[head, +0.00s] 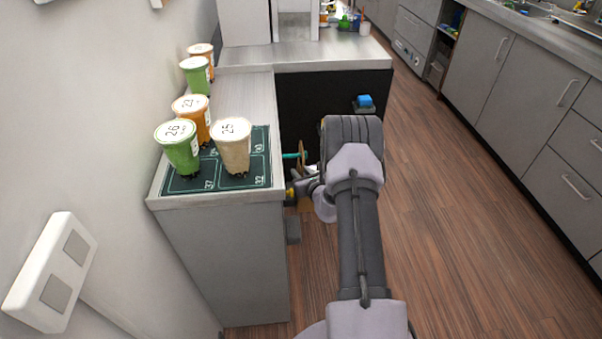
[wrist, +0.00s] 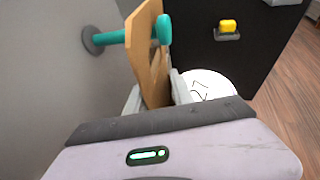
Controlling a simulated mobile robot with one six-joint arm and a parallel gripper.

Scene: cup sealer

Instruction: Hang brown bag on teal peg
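The teal peg (wrist: 112,38) sticks out from the grey counter side in the wrist view, with a round teal knob on its end. It also shows in the head view (head: 291,156). The brown bag (wrist: 150,58) is upright at the peg: the shaft is on its left side and the knob on its right, so the peg appears to pass through its upper part. The bag's edge shows in the head view (head: 303,160). My gripper (wrist: 156,98) has its fingers on both sides of the bag's lower visible part and appears shut on it. My arm hides much of this in the head view.
A white cup lid (wrist: 208,84) shows beside the bag. A yellow fitting (wrist: 228,27) is on the black panel (wrist: 252,50). Several sealed cups (head: 233,148) stand on the counter above, some on a dark green mat (head: 205,184). The wooden floor (head: 450,230) at right is clear.

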